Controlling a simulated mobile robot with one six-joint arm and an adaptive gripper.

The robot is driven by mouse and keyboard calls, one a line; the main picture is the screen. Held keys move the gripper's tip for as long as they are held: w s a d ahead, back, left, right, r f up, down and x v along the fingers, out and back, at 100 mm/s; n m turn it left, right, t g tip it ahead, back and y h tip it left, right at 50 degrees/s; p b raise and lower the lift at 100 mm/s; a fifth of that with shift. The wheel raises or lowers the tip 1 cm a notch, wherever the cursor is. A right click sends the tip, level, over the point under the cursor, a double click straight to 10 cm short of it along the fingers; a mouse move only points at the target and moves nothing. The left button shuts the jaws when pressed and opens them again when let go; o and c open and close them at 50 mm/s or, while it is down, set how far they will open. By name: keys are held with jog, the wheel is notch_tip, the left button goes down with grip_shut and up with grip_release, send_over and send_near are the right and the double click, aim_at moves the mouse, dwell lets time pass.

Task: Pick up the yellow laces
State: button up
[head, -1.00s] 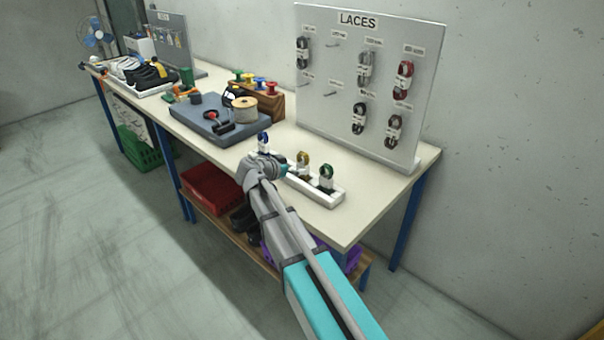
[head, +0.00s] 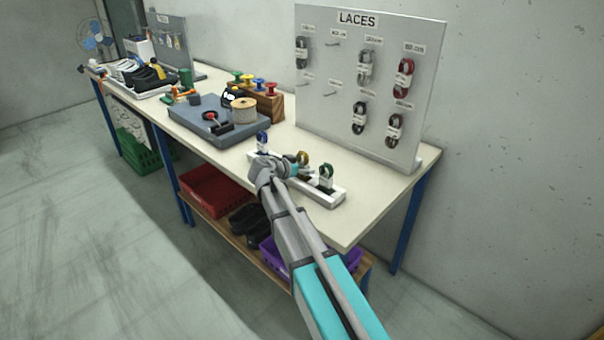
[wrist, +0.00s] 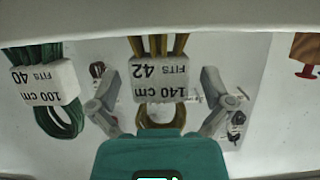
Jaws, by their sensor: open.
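The yellow laces (head: 303,157) stand in a white tray (head: 337,198) near the table's front edge, between blue laces (head: 262,138) and green laces (head: 327,171). In the wrist view, the yellow laces (wrist: 153,115) are a looped bundle in a white band (wrist: 159,80) marked 140 cm, fits 42, shown upside down. My gripper (wrist: 160,78) is open, with one finger on each side of the band and gaps visible. The green laces (wrist: 62,118) show at the left of the wrist view. In the head view, my gripper (head: 285,166) partly hides the tray.
A grey board (head: 336,110) headed LACES, hung with several lace bundles, stands behind the tray. A blue-grey mat (head: 190,118) with tools and a twine spool (head: 243,110) lies to the left. Red (head: 212,190) and purple (head: 345,262) crates sit on the lower shelf.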

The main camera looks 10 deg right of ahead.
aim_at(303, 162)
dwell(0.3)
jog(key=c, duration=1)
jog(key=shift+r, duration=0.15)
notch_tip(303, 162, up, 3)
jog(key=p, duration=0.3)
jog(key=r+p+v, duration=0.1)
jog(key=p+v, duration=0.2)
jog(key=v, duration=0.2)
jog(key=w+r+p+v, duration=0.1)
jog(key=p+v, duration=0.2)
jog(key=v, duration=0.3)
jog(key=w+r+p+v, duration=0.1)
jog(key=p+v, duration=0.3)
jog(key=v, duration=0.1)
jog(key=shift+s+a+r, duration=0.15)
jog(key=shift+s+a, duration=0.1)
